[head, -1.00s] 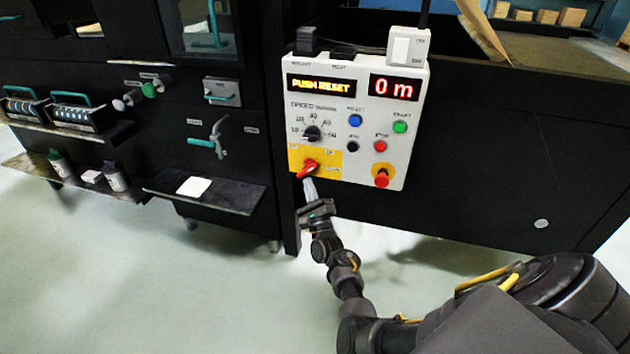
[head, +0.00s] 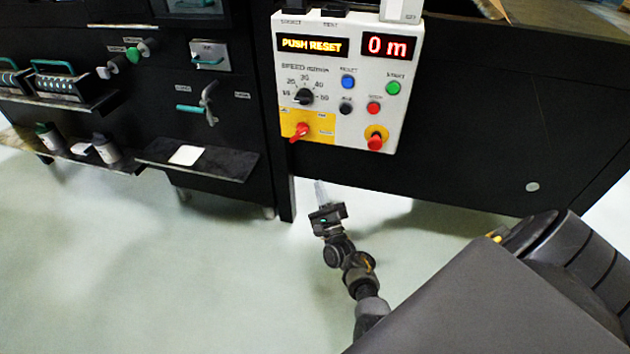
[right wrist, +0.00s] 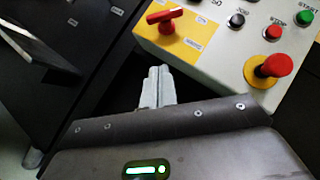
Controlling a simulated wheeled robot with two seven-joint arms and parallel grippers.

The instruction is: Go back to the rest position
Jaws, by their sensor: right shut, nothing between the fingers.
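My right gripper (head: 320,190) is shut and empty in the head view. It is below the control panel (head: 350,110), apart from it, with its fingers pointing up toward the panel's lower left. In the right wrist view its closed fingers (right wrist: 155,90) show below the red rotary switch (right wrist: 166,20) with a gap between. In the head view the red switch (head: 299,132) sits on the yellow patch. The panel's displays read "PUSH RESET" and "0 m". My left gripper is not in view.
The panel is on a black machine. Shelves with bottles (head: 106,148) and a white card (head: 187,155) jut out at the left. A red stop button (head: 376,140) sticks out of the panel. The pale floor (head: 150,260) is clear.

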